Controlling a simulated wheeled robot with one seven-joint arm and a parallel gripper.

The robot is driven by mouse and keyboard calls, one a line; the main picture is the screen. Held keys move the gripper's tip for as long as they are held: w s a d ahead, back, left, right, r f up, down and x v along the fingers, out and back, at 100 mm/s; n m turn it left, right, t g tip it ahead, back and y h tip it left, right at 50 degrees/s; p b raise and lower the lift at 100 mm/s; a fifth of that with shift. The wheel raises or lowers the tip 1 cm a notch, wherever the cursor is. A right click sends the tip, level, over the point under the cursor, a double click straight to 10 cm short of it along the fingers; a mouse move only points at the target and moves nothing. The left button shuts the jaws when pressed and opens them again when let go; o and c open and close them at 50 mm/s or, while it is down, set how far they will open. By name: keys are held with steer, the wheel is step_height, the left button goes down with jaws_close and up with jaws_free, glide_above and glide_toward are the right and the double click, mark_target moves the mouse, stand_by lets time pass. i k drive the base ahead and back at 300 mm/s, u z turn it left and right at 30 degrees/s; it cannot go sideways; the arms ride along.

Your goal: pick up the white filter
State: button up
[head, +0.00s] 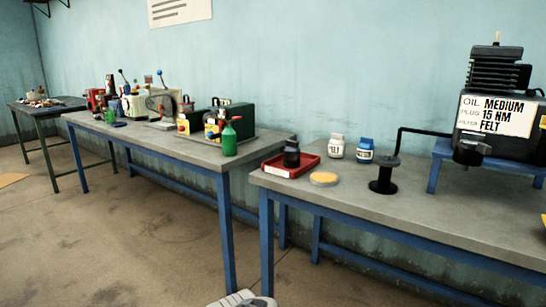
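Nothing in view is plainly marked as the white filter. A white jar (337,148) with a dark-lettered label stands upright near the back of the right table; the label seems to read FELT, but is small. A low round pad (323,179), yellow on top with a pale rim, lies near that table's front left edge. A white and grey piece, likely part of my arm, shows at the bottom edge, well below and left of these. My gripper's fingers are not in view.
On the right table (430,208) stand a red tray (277,168) with a dark bottle (292,155), a blue jar (365,150), a black spool-shaped stand (383,178) and a black machine with a sign (497,115). A cluttered table with a green bottle (229,139) stands left.

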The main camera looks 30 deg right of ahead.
mark_target(337, 144)
steer(key=u, duration=0.3)
steer(key=i, duration=1.2)
steer(key=z, duration=1.4)
steer(key=i, duration=0.65)
steer(key=z, duration=0.75)
